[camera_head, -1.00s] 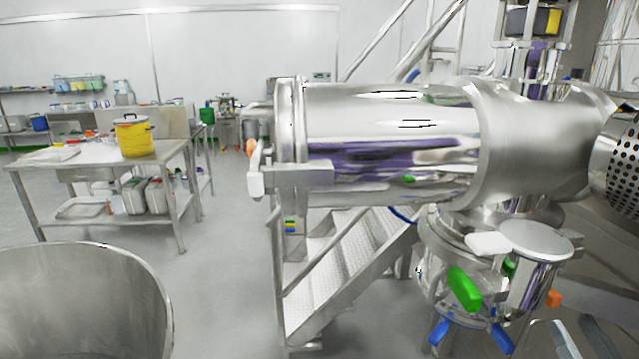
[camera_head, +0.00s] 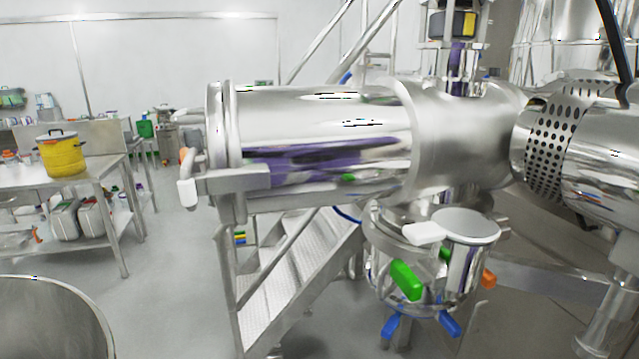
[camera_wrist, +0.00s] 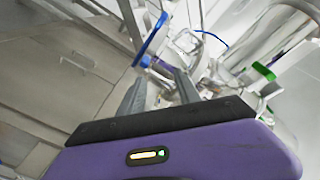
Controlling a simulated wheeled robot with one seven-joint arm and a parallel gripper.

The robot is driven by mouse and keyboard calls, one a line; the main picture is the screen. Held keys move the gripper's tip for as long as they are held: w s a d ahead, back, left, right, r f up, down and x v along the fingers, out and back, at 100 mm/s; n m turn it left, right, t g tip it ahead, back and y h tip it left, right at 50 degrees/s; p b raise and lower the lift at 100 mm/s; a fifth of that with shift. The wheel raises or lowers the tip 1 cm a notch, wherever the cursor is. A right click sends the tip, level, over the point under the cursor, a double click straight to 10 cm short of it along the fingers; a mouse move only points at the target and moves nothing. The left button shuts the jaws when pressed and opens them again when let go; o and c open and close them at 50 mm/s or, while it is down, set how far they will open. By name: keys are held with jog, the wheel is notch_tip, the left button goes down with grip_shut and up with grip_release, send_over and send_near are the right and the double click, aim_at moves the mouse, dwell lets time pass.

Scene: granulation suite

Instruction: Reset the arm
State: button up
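My gripper (camera_wrist: 160,84) shows in the wrist view as a purple body with two grey fingers. The fingers stand apart, and I see nothing held between them. Beyond the fingertips, the view is tilted, with a blue-rimmed part (camera_wrist: 151,39) and a green part (camera_wrist: 263,71) on shiny metal equipment. I cannot tell how far away these are. My gripper does not show in the head view.
A large steel horizontal cylinder (camera_head: 330,130) fills the middle, with a green handle (camera_head: 406,279) below right. Metal steps (camera_head: 290,285) stand under it. A table with a yellow pot (camera_head: 61,154) is left. A steel vessel (camera_head: 50,315) stands lower left. Floor between is clear.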

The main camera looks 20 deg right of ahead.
jog(key=s+a+f+n+g+y+b, duration=0.1)
jog(key=s+a+f+n+y, duration=0.3)
jog(key=s+a+n, duration=0.7)
jog(key=s+a+g+y, duration=0.1)
jog(key=s+a, duration=0.2)
jog(key=a, duration=0.1)
jog(key=shift+a+f+n+g, duration=0.3)
jog(key=shift+a+f, duration=0.05)
jog(key=shift+f, duration=0.05)
jog(key=shift+s, duration=0.1)
